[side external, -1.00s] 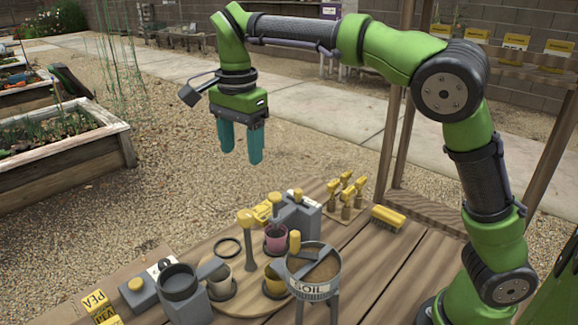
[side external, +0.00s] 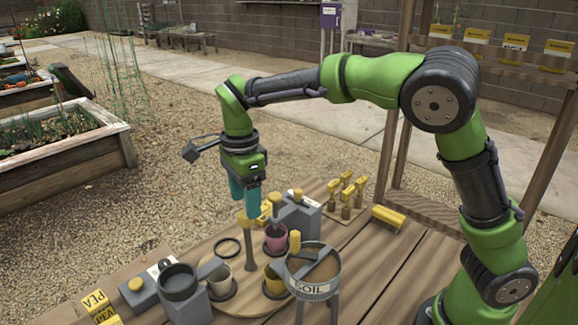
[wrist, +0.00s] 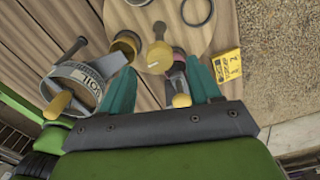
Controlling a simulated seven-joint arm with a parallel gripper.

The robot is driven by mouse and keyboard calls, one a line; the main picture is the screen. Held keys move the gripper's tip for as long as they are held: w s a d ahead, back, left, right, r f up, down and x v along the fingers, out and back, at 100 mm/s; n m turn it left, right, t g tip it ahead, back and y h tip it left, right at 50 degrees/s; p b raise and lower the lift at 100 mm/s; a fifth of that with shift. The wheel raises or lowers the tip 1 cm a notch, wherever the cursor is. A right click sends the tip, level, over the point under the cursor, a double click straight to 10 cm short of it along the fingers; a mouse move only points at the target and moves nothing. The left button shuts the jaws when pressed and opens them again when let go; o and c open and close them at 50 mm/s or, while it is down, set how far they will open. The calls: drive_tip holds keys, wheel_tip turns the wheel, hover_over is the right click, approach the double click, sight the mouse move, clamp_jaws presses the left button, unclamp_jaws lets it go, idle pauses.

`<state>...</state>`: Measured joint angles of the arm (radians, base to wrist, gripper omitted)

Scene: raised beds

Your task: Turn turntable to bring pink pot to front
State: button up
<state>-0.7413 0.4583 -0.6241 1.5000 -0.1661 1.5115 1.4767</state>
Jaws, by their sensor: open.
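The round wooden turntable (side external: 256,301) carries an upright grey post with a yellow knob (side external: 244,217); the knob also shows in the wrist view (wrist: 157,58). The pink pot (side external: 277,240) stands on the turntable's far right part, beside a grey dispenser, and is mostly hidden in the wrist view. A pale pot (side external: 220,272) and a yellow pot (side external: 273,285) stand elsewhere on it. My gripper (side external: 244,205) is open and empty, pointing down above the knob. In the wrist view the knob lies between the teal fingers; contact cannot be told.
The soil hopper (side external: 314,287) overhangs the turntable's right side. A grey dispenser with yellow top (side external: 303,215) stands behind the pink pot. Another grey device (side external: 184,295) stands at front left.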

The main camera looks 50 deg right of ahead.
drive_tip(key=shift+f, duration=1.75)
drive_tip(key=c, duration=1.1)
drive_tip(key=shift+o, duration=0.3)
